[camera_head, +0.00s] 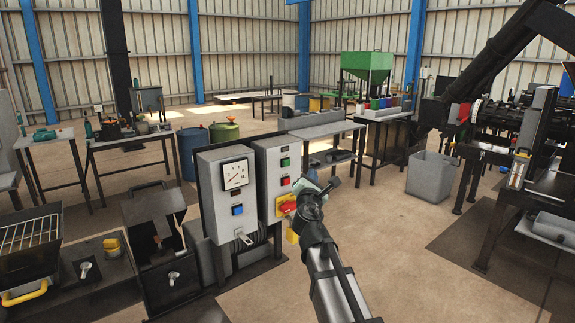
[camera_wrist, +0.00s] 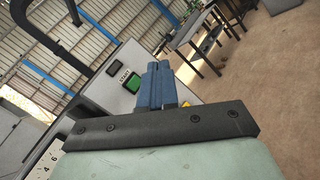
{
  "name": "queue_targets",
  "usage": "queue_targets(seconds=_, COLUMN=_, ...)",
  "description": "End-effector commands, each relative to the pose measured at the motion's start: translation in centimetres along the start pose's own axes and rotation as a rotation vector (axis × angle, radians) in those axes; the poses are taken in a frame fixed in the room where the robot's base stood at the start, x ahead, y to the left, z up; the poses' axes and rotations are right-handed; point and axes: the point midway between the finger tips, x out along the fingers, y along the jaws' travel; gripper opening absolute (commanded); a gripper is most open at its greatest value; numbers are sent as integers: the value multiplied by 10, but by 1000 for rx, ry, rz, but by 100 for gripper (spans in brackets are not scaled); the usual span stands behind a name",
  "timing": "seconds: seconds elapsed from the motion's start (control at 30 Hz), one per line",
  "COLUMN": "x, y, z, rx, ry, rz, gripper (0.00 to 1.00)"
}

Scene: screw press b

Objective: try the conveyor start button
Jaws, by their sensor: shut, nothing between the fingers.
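A green button (camera_head: 285,162) sits near the top of the right-hand grey control box (camera_head: 267,190), with a red button (camera_head: 285,181) below it. The green button (camera_wrist: 132,83) also shows in the wrist view, with a small label above it that looks like "START". My gripper (camera_head: 309,183) is in front of the box's right side, lower than the green button. In the wrist view its blue fingers (camera_wrist: 159,66) are together and empty, just right of the green button in the picture. I cannot tell whether the fingers touch the box.
A red knob on a yellow base (camera_head: 287,204) is low on the same box, close to my gripper. The left-hand box carries a dial gauge (camera_head: 236,174) and a blue button (camera_head: 237,209). A grey bin (camera_head: 430,176) stands right. Floor between bin and box is clear.

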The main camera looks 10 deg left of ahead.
Motion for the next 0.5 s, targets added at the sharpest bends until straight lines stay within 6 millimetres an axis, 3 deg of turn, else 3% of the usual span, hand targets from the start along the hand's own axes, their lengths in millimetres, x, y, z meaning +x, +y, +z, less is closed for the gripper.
queue_targets(seconds=0.5, x=28, y=20, z=-20, rx=0, ry=1, rz=1, gripper=0)
